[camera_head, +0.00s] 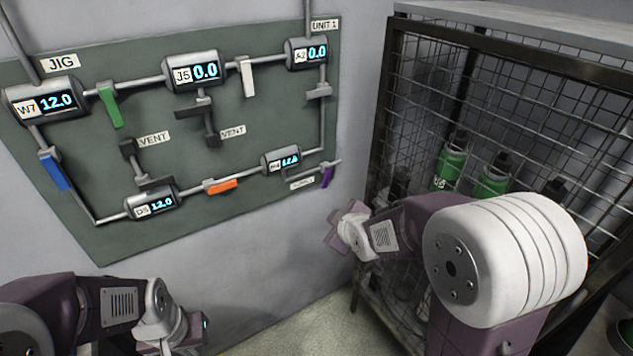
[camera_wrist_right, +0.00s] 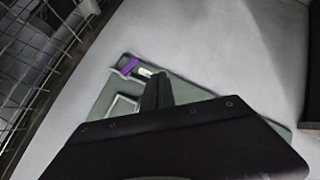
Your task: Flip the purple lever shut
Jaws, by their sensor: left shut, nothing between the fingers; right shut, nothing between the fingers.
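The purple lever (camera_head: 327,176) hangs at the lower right corner of the green panel (camera_head: 235,150), on a short pipe beside the small H-labelled gauge. It slants downward. It also shows in the right wrist view (camera_wrist_right: 129,66), beyond the fingers. My right gripper (camera_head: 334,233) is below and slightly right of the lever in the head view, apart from it. Its fingers (camera_wrist_right: 157,92) are together and empty. My left gripper (camera_head: 188,333) is low at the left, below the panel and far from the lever, shut and empty; its fingertips are hard to make out.
Other levers on the panel are green (camera_head: 109,107), white (camera_head: 248,78), blue (camera_head: 54,172) and orange (camera_head: 221,186). A wire-mesh cage (camera_head: 480,90) with green bottles stands right of the panel, close to my right arm. Bare wall lies below the panel.

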